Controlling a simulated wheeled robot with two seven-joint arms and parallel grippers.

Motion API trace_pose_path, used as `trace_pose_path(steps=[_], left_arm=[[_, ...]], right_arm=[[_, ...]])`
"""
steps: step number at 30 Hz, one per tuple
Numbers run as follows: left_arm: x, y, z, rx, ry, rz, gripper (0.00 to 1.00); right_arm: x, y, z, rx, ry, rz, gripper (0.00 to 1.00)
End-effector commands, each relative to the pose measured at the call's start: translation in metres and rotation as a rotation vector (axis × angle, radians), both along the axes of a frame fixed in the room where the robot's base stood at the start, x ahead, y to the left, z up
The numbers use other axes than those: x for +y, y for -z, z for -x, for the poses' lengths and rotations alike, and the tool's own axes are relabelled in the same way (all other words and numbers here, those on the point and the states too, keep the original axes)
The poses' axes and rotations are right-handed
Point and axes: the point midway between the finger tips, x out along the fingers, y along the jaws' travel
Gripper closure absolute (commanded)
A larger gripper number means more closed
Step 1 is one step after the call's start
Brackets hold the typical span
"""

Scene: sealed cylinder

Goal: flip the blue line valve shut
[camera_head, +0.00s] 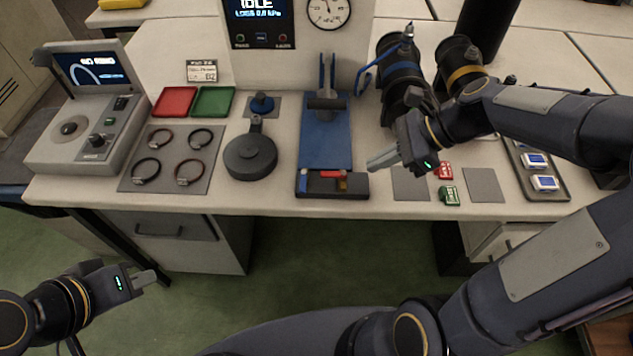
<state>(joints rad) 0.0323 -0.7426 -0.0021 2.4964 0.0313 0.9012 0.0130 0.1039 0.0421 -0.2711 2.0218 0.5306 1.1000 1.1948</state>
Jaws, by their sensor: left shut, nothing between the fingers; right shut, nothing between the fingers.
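A blue line (371,68) curves between the grey panel and the top of a dark cylinder with a blue band (400,68). My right gripper (376,163) is shut and empty over the bench, in front of the cylinder and well below the fitting in the picture. My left gripper (148,278) is shut and empty, low at the left, over the floor in front of the bench.
A yellow-banded cylinder (464,72) stands right of the blue one. The panel has an IDLE screen (259,14) and a gauge (328,10). A blue clamp stand (326,135), a round dark pan (250,158) and red and green tags (449,195) lie on the bench (290,204).

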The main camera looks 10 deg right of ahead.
Motion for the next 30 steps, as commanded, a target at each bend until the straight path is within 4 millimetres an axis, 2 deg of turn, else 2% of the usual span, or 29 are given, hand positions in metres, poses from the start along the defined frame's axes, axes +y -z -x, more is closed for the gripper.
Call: trace_pose_path(steps=[7,11,24,30], left_arm=[[0.000,0.000,0.000,0.000,0.000,0.000,1.00],[0.000,0.003,0.000,0.000,0.000,0.000,1.00],[0.000,0.021,0.000,0.000,0.000,0.000,1.00],[0.000,0.018,0.000,0.000,0.000,0.000,1.00]], right_arm=[[0.001,0.001,0.000,-0.002,-0.004,0.002,1.00],[0.009,0.009,-0.001,-0.001,-0.007,0.000,1.00],[0.069,0.074,-0.018,0.001,-0.009,0.001,1.00],[0.097,0.071,-0.026,-0.003,-0.008,0.002,1.00]])
